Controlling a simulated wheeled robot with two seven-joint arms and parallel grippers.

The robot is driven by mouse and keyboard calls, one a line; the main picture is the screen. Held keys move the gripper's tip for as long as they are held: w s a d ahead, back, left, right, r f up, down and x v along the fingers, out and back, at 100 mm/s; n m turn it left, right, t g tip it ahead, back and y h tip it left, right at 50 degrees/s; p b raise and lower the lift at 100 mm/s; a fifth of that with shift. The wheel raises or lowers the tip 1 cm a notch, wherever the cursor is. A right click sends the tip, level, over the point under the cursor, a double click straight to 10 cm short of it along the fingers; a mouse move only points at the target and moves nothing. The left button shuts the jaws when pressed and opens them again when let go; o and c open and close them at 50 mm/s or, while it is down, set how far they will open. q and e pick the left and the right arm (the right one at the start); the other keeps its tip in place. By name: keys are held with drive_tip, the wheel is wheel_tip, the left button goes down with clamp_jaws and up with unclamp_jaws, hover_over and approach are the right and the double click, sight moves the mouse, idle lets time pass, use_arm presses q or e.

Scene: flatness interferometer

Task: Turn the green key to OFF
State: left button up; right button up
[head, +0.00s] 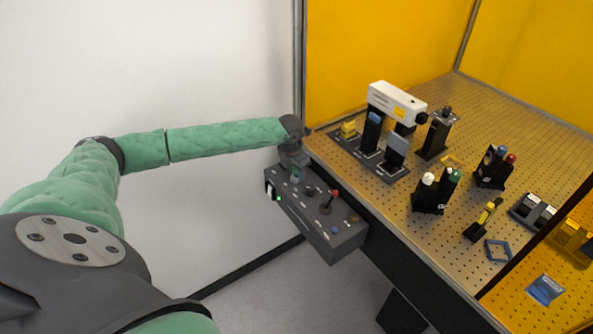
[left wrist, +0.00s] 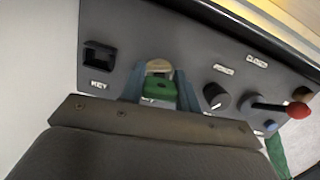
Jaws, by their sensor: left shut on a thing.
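The green key (left wrist: 160,88) sits in its round lock on the dark grey control box (head: 322,228). In the left wrist view my left gripper (left wrist: 160,92) is shut on the key, with one finger on each side of it. The key's lettering is too small to read. My right gripper is not in view.
Near the key are a slot marked KEY (left wrist: 100,55), a black knob (left wrist: 216,96) and a red-tipped lever (head: 334,195). A green light (head: 278,198) shows on the box's front. To the right, a perforated table (head: 460,130) carries a white instrument (head: 396,101) and several holders.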

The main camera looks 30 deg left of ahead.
use_arm(q)
drive_tip(key=shift+f, duration=0.1)
drive_tip(key=shift+m, duration=0.6)
drive_tip(key=shift+f+b, duration=0.1)
drive_tip(key=shift+b, duration=0.3)
drive_tip(key=o, duration=1)
drive_tip(key=shift+r+p, duration=2.95)
drive_tip(key=shift+r, duration=0.7)
